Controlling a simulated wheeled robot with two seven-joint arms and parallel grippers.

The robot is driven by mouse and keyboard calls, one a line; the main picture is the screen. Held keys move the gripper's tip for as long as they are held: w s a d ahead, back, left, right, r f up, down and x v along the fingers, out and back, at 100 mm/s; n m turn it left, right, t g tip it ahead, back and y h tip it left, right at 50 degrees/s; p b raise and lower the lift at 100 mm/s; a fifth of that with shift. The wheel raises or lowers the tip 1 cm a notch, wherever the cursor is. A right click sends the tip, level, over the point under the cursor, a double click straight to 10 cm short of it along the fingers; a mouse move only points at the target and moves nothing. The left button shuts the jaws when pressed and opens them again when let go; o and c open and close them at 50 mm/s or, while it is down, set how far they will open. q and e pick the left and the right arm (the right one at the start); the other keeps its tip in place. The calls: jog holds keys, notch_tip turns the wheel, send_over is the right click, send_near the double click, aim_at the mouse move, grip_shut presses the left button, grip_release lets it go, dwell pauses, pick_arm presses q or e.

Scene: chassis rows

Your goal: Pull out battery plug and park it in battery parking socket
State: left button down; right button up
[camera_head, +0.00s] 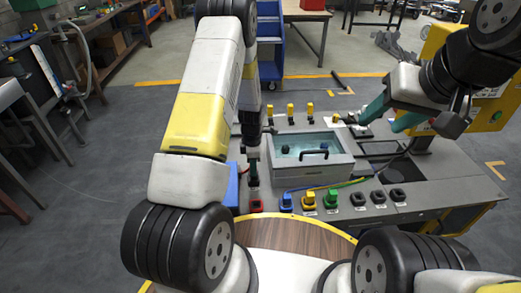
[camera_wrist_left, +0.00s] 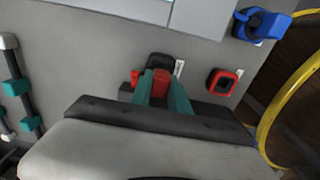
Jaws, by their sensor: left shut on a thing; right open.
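A red plug (camera_wrist_left: 160,84) is between the teal fingers of my left gripper (camera_wrist_left: 161,88) in the left wrist view. The gripper is shut on it. A black socket-like part (camera_wrist_left: 160,62) lies right behind the plug; I cannot tell whether the two touch. A square red-rimmed socket (camera_wrist_left: 222,81) with a dark opening stands apart to the right. In the head view my left gripper (camera_head: 253,176) points down at the bench's left edge, behind a red-rimmed socket (camera_head: 256,205). My right gripper (camera_head: 378,120) is open and empty over the bench's right side.
A grey box with a clear lid and black handle (camera_head: 315,172) stands mid-bench. Blue (camera_head: 287,202), yellow (camera_head: 308,200) and green (camera_head: 331,199) connectors and black ones (camera_head: 358,199) line the front. Several yellow plugs (camera_head: 290,111) stand behind.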

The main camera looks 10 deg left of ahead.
pick_arm(q)
jog(key=shift+f, duration=1.3)
jog(key=c, duration=1.2)
grip_release()
jog(key=shift+o, duration=0.2)
jog(key=shift+r, duration=3.9)
